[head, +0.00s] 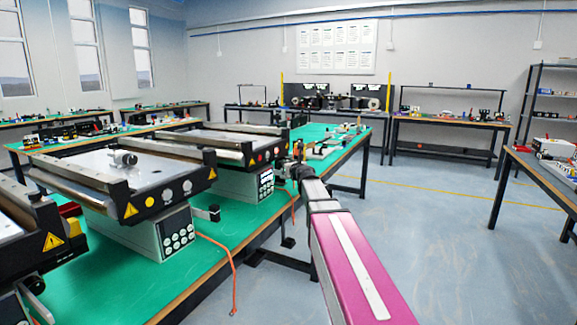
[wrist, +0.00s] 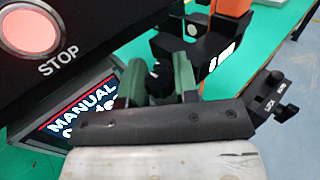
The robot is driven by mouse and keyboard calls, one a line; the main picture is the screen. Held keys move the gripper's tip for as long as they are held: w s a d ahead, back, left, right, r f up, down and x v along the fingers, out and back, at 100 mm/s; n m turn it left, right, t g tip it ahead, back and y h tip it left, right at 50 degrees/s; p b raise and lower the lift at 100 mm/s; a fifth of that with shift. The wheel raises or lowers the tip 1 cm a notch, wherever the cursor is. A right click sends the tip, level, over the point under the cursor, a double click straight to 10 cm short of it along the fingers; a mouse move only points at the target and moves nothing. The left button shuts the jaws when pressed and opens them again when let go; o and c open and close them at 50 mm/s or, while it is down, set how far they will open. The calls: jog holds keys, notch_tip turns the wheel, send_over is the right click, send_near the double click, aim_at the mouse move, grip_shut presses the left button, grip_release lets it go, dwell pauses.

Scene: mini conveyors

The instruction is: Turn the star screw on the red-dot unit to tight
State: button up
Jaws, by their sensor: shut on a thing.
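The red-dot unit (head: 236,184) is the farther small conveyor on the green table, with red round marks on its dark end plate. In the wrist view its lit red STOP button (wrist: 30,32) is at top left, above a tilted panel reading MANUAL. My gripper (wrist: 160,78) has two green fingers, shut on a black knob, which appears to be the star screw (wrist: 154,84). Much of the knob is hidden by the fingers, and its turn angle cannot be told. In the head view my gripper (head: 291,169) is at the unit's right end, too small for detail.
A nearer conveyor with a yellow dot (head: 150,201) stands in front on the green table (head: 110,285), and another is cut off at left. An orange cable (head: 233,270) hangs over the table edge. A black bracket (wrist: 218,50) is close beyond my fingers. The floor at right is clear.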

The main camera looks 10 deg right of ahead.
jog(key=o, duration=0.9)
jog(key=v, duration=1.1)
jog(key=shift+a+f, duration=0.1)
